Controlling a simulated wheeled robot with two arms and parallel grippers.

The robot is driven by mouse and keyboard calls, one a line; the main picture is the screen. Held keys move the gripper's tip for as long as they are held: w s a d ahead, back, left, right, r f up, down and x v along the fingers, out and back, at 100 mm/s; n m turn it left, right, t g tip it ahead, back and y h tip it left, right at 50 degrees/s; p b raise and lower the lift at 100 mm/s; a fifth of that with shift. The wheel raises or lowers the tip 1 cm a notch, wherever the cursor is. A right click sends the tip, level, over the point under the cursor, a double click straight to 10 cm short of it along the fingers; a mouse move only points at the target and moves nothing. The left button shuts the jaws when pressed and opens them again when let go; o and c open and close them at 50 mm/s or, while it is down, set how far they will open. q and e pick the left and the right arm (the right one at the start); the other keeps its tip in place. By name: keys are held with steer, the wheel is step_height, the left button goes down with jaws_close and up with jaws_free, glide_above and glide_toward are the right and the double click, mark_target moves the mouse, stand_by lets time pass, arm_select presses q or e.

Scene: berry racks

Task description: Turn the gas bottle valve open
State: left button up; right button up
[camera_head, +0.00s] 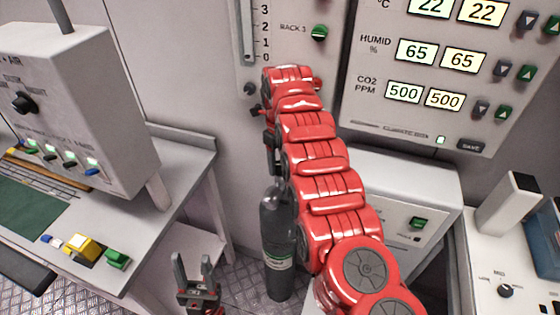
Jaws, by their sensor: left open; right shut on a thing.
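The gas bottle (278,262) is a dark grey cylinder with a pale label, standing upright in the middle of the view, partly behind my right arm. Its valve cannot be made out; the top of the bottle is covered by my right gripper and arm. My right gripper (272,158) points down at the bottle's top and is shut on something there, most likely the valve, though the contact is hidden. My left gripper (192,264) is open and empty, low in the view, to the left of the bottle and apart from it.
A grey control box (80,110) with a knob and lit switches stands on the left bench (185,150). A wall panel (440,75) shows climate readings. A white cabinet (400,190) stands right of the bottle, with another bench (480,260) at far right.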

mark_target(281, 165)
steer(key=shift+m, duration=0.8)
steer(key=o, duration=1.4)
steer(key=shift+c, duration=0.2)
steer(key=shift+r, duration=0.15)
step_height(281, 165, up, 2)
steer(key=shift+w+r, duration=0.1)
step_height(281, 165, up, 4)
steer(key=shift+d+p, duration=0.1)
steer(key=shift+p, duration=0.95)
step_height(281, 165, up, 11)
steer(key=p, duration=1.1)
